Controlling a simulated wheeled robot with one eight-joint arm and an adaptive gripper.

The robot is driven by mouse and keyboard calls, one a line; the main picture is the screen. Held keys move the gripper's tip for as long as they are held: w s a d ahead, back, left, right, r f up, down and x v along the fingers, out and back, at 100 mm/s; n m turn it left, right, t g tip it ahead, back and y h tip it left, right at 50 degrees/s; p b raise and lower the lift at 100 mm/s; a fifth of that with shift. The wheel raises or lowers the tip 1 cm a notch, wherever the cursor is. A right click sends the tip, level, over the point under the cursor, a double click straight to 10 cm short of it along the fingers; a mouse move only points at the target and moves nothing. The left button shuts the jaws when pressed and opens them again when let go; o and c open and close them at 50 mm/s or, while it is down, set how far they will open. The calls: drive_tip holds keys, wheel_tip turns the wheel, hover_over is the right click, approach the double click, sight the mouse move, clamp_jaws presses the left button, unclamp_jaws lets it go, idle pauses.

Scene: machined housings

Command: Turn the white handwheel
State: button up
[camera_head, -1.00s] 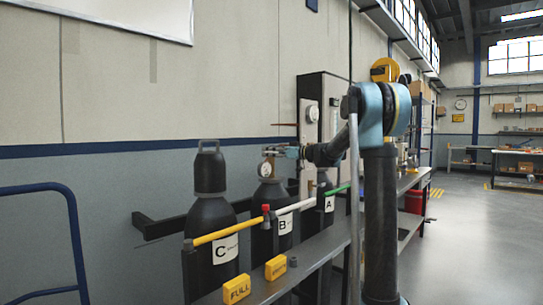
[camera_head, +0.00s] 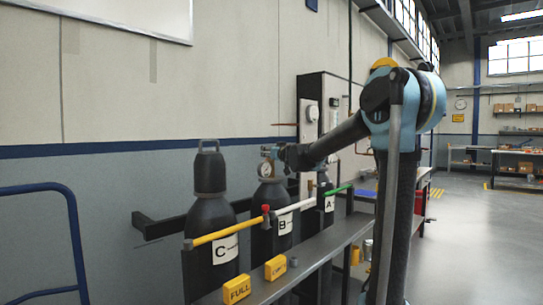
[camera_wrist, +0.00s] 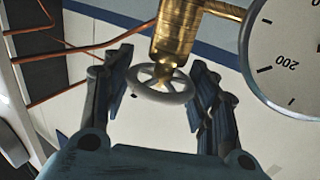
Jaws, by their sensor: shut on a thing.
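The white handwheel (camera_wrist: 143,92) is a small spoked ring on a brass valve (camera_wrist: 176,35), seen in the middle of the wrist view. My gripper (camera_wrist: 160,82) has one dark finger on each side of the wheel and is shut on its rim. In the head view, my gripper (camera_head: 274,152) is at the top of the middle cylinder, marked B (camera_head: 270,215), beside a round gauge (camera_head: 265,169). The wheel itself is too small to make out there. Part of the gauge (camera_wrist: 290,50) fills the right of the wrist view.
Cylinder C (camera_head: 210,225), with a dark cap, stands left of B; cylinder A (camera_head: 325,195) stands to the right. A yellow, white and green bar (camera_head: 225,234) crosses in front. Yellow FULL block (camera_head: 237,289) and another yellow block (camera_head: 275,267) lie on the bench (camera_head: 320,245).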

drive_tip(key=shift+m+t+h, duration=0.45)
drive_tip(key=shift+m+h, duration=0.55)
drive_tip(key=shift+h, duration=0.5)
drive_tip(key=shift+m+t+h, duration=0.45)
drive_tip(key=shift+m+h, duration=0.55)
drive_tip(key=shift+h, duration=0.5)
drive_tip(key=o, duration=1.1)
drive_tip(key=s, duration=0.4)
drive_tip(key=s+d, duration=0.1)
drive_tip(key=s, duration=0.6)
drive_tip(key=shift+s+d, duration=0.15)
drive_tip(key=shift+s, duration=0.2)
